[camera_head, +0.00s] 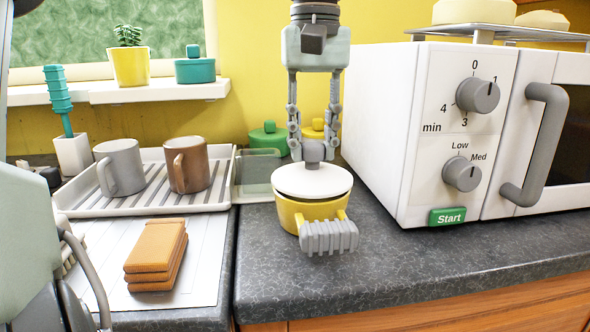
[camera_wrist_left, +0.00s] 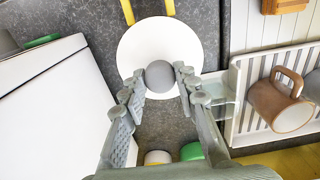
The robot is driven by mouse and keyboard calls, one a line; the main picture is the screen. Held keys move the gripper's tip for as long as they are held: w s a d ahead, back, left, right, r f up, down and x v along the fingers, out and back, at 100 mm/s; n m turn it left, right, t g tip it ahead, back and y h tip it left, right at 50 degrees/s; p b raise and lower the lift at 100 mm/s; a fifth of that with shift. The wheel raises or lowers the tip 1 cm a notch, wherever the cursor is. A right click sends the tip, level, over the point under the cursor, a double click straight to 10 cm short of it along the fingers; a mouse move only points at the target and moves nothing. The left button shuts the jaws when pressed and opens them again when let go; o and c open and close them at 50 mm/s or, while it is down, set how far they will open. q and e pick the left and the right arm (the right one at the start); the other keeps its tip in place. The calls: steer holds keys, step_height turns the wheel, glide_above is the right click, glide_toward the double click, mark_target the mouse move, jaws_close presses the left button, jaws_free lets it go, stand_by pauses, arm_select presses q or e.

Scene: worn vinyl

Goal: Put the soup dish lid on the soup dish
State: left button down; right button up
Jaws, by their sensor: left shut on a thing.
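The soup dish lid (camera_head: 312,181) is a white disc with a grey knob, level above the yellow soup dish (camera_head: 313,211). The dish stands on the dark counter with a grey ribbed handle (camera_head: 328,237) at the front. A dark band shows between lid and dish rim; I cannot tell whether they touch. My left gripper (camera_head: 313,146) comes down from above, its fingers shut around the knob. In the left wrist view the lid (camera_wrist_left: 140,45) and knob (camera_wrist_left: 160,76) lie between the fingertips (camera_wrist_left: 158,82), and the lid hides most of the dish. My right gripper is not in view.
A white microwave (camera_head: 425,130) stands close at right. A drying rack (camera_head: 150,206) with a grey mug (camera_head: 122,168) and a brown mug (camera_head: 190,166) is at left. Green (camera_head: 268,140) and yellow lidded pots stand behind the dish.

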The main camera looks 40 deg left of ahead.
arm_select(q)
steer(key=shift+f, duration=0.55)
steer(key=c, duration=1.1)
jaws_free()
steer(key=shift+o, duration=0.2)
steer(key=shift+r, duration=0.1)
steer(key=shift+r+p, duration=1.2)
steer(key=shift+r, duration=2.75)
